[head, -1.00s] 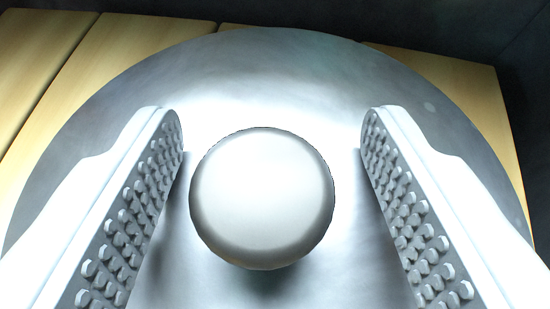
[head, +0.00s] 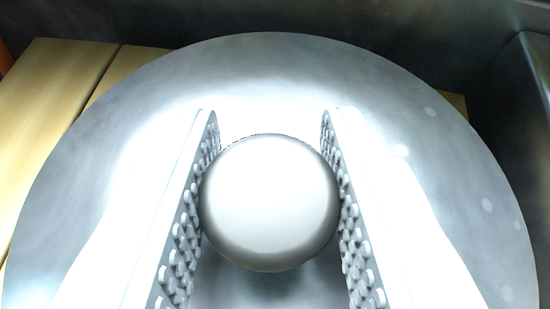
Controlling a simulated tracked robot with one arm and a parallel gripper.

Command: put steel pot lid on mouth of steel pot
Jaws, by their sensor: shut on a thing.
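The steel pot lid (head: 300,62) is a wide, shiny grey disc that fills most of the head view. Its round pale knob (head: 270,200) stands up in the middle. My gripper (head: 270,150) is shut on this knob, with a studded pad pressed against each side. The near part of the lid runs out of the picture at the bottom. I do not see the steel pot as a separate thing in this view.
Light wooden planks (head: 55,90) lie beneath and behind the lid at the left, with a small piece showing at the right. Dark wall-like surfaces (head: 400,30) stand behind and at the right, close to the lid's edge.

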